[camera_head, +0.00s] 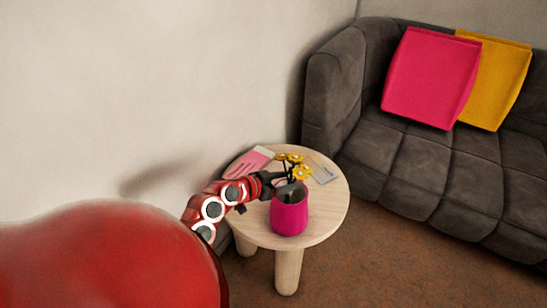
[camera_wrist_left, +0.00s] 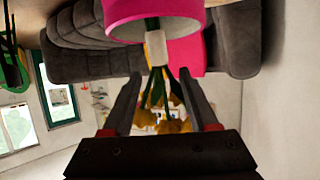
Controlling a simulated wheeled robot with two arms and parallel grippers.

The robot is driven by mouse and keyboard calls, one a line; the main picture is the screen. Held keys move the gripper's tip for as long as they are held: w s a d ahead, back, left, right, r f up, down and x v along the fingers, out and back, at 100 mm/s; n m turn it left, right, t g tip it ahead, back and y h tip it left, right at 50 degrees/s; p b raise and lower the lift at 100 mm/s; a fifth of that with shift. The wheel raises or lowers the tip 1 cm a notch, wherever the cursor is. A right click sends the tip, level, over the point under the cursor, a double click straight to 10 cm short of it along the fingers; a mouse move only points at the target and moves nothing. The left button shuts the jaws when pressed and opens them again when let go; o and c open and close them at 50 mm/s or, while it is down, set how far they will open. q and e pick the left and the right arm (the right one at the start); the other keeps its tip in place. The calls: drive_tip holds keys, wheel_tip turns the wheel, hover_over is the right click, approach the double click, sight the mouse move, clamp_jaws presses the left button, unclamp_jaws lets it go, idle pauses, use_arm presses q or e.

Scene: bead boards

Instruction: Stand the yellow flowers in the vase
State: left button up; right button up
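The pink vase (camera_head: 289,214) stands upright on the round wooden table. The yellow flowers (camera_head: 300,171) show upright above its mouth, with dark green stems running down to the rim. In the left wrist view the vase (camera_wrist_left: 195,22) is at the top and the flowers (camera_wrist_left: 174,126) hang below it, upside down. A pale block (camera_wrist_left: 156,48) around the stems overlaps the vase's rim; how deep the stems sit is hidden. My left gripper (camera_head: 276,183) is beside the stems at the vase's left rim. In its wrist view the fingers (camera_wrist_left: 160,78) are spread on either side of the stems. My right gripper is not in view.
The round table (camera_head: 327,215) also holds a pink and white card (camera_head: 249,162) behind my gripper and a grey card (camera_head: 324,171) behind the flowers. A dark grey sofa (camera_head: 420,185) with pink and yellow cushions stands to the right. A wall is behind on the left.

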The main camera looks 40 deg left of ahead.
use_arm(q)
drive_tip(key=v, duration=1.7)
idle(0.3)
